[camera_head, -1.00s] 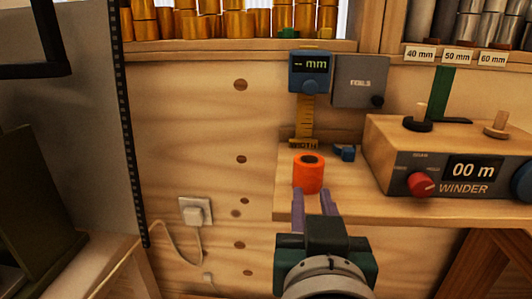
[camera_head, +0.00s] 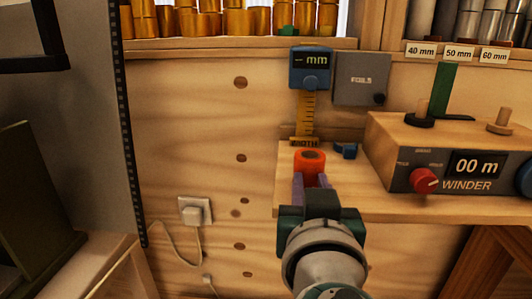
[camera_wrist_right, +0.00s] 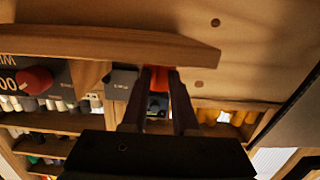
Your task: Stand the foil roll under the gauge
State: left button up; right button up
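The orange foil roll (camera_head: 310,160) stands upright on the wooden shelf, with its dark hollow top facing up. The width gauge (camera_head: 309,66), a blue display reading "-- mm" above a yellow scale, is on the wall just behind it. The roll is in front of the gauge's foot, not under it. My right gripper (camera_head: 311,183) is at the near side of the roll, its purple fingers apart and hiding the roll's lower part. In the right wrist view, the fingers (camera_wrist_right: 159,75) are also apart; contact with the roll is unclear. My left gripper is out of view.
The winder (camera_head: 450,155) stands on the shelf to the right. A small blue block (camera_head: 345,151) lies right of the roll. A grey foils box (camera_head: 361,79) hangs beside the gauge. Gold rolls (camera_head: 210,22) line the upper shelf. The shelf's left end is near the roll.

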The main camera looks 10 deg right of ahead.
aim_at(310, 176)
jog(key=shift+r+b+x, duration=0.15)
jog(key=shift+b+x, duration=0.7)
jog(key=shift+x, duration=0.6)
jog(key=shift+r+b+x, duration=0.15)
jog(key=shift+b+x, duration=0.65)
jog(key=shift+x, duration=0.65)
jog(key=shift+b+x, duration=1.55)
jog(key=shift+x, duration=0.65)
jog(key=shift+s+r, duration=0.2)
jog(key=shift+s, duration=0.05)
jog(key=shift+p+v, duration=0.45)
jog(key=shift+v, duration=1.75)
jog(key=shift+s+a+f, duration=0.1)
jog(key=shift+s+a, duration=0.05)
jog(key=shift+s, duration=0.4)
jog(key=shift+s+a+f, duration=0.1)
jog(key=shift+s+a, duration=0.1)
jog(key=shift+s, duration=0.35)
